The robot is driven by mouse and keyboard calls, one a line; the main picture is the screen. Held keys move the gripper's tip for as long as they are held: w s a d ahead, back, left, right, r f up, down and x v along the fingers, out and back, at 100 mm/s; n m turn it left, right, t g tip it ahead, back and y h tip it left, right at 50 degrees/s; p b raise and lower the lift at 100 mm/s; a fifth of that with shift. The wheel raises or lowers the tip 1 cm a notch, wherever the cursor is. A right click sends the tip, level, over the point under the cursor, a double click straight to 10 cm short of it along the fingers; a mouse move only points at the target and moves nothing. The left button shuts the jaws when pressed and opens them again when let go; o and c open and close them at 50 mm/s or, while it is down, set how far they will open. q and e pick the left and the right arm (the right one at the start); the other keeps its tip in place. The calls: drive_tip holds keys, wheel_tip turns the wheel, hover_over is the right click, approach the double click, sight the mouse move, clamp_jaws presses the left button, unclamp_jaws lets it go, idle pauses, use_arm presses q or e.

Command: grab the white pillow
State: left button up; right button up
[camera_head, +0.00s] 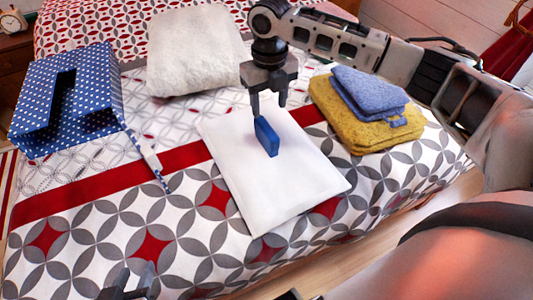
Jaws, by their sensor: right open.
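A flat white pillow (300,178) lies on the patterned bed, in the middle of the head view. A fluffy, creamy white piece (195,50), pillow-like, lies farther back on the bed. My right gripper (269,100) points down over the far part of the flat pillow, its fingers apart.
A blue polka-dot bag (38,98) lies on the bed at the left. Folded yellow cloths (350,128) with a folded blue cloth (368,88) on top lie right of the pillow. A clock (12,20) stands at the far left. The bed's near part is clear.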

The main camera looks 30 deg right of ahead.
sight(266, 126)
drive_tip(key=f, duration=0.9)
drive_tip(key=shift+w+a+f+b, duration=0.2)
drive_tip(key=shift+w+b, duration=0.05)
drive_tip(key=shift+b, duration=0.1)
drive_tip(key=shift+r, duration=0.1)
clamp_jaws()
